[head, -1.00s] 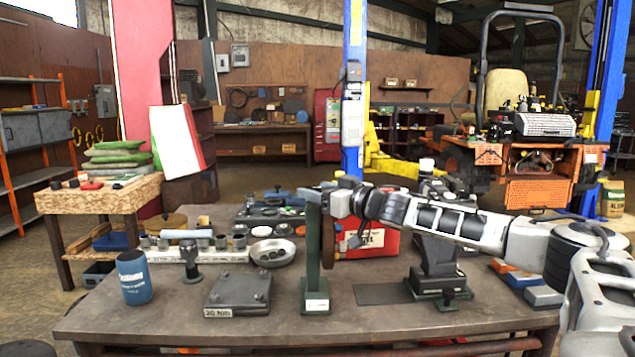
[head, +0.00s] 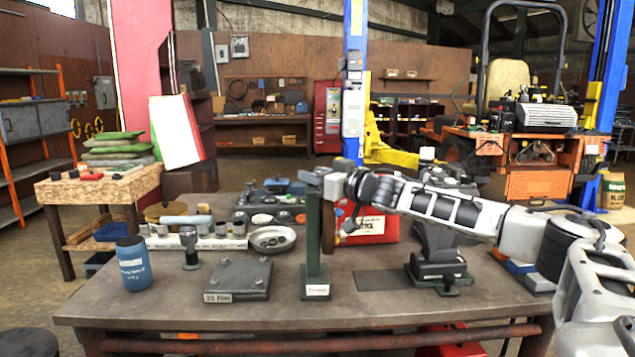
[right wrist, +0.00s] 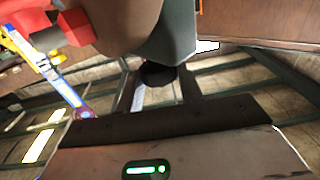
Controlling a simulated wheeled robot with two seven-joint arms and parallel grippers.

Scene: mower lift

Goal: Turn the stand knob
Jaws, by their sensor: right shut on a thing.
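A dark green upright stand (head: 315,245) on a small labelled base stands on the workbench, left of the red box. My right gripper (head: 314,178) reaches in from the right to the stand's top and hides most of the knob in the head view. In the right wrist view, a dark round knob (right wrist: 158,74) sits between the two dark fingers of the right gripper (right wrist: 157,88), with the grey-green stand (right wrist: 180,40) beyond it. The right gripper is shut on the knob. My left gripper is not in view.
The workbench (head: 180,318) holds a blue cup (head: 135,263), a dark plate block (head: 238,280) and a metal bowl (head: 272,239) left of the stand. A red box (head: 368,228) and a black fixture (head: 438,262) stand to the right, close under my right forearm.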

